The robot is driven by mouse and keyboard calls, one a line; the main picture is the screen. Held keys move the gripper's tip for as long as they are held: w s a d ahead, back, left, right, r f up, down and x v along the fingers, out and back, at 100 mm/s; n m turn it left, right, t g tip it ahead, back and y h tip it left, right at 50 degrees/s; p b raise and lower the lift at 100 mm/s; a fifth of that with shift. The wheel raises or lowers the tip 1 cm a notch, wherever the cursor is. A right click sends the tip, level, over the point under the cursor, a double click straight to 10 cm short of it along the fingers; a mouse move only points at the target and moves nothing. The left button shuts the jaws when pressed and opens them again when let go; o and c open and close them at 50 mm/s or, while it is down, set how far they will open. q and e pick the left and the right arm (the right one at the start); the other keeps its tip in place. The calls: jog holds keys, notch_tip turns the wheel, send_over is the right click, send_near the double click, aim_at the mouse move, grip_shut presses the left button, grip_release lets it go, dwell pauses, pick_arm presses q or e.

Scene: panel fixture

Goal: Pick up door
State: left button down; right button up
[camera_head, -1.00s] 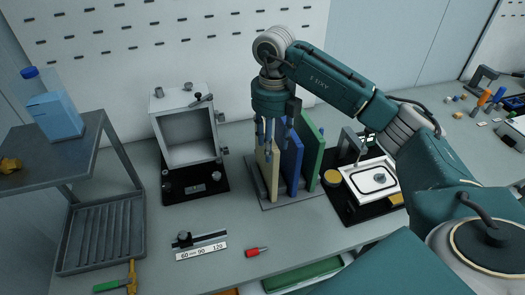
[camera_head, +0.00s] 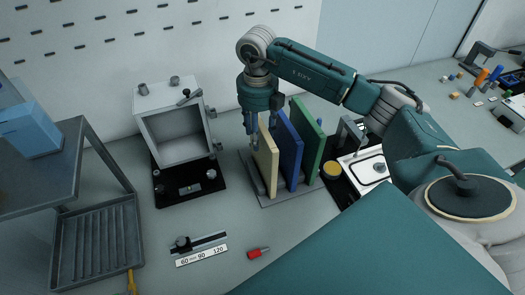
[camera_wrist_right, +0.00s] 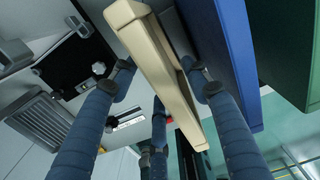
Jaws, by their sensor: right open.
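Three upright panels stand in a grey rack (camera_head: 262,197): a cream one (camera_head: 265,162), a blue one (camera_head: 290,148) and a green one (camera_head: 309,142). Which one is the door I cannot tell; the grey box fixture (camera_head: 175,135) has an open front. My right gripper (camera_head: 251,125) points down at the top of the cream panel, its blue fingers open. In the right wrist view the cream panel (camera_wrist_right: 150,50) lies between the spread fingers (camera_wrist_right: 160,80); contact is not clear. The blue panel (camera_wrist_right: 222,55) is close beside. My left gripper is not in view.
A scale strip (camera_head: 202,255) and a red item (camera_head: 258,253) lie in front. A black station (camera_head: 345,180) is right of the rack.

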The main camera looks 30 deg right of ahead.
aim_at(261, 147)
jog(key=f+p, duration=0.2)
jog(key=f, duration=0.1)
jog(key=s+f+p, duration=0.1)
jog(key=shift+d+f, duration=0.1)
jog(key=shift+f, duration=0.3)
jog(key=shift+w+f, duration=0.1)
jog(key=shift+f, duration=0.35)
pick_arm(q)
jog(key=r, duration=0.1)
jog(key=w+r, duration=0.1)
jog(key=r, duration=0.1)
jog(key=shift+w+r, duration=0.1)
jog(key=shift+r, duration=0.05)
pick_arm(e)
grip_shut()
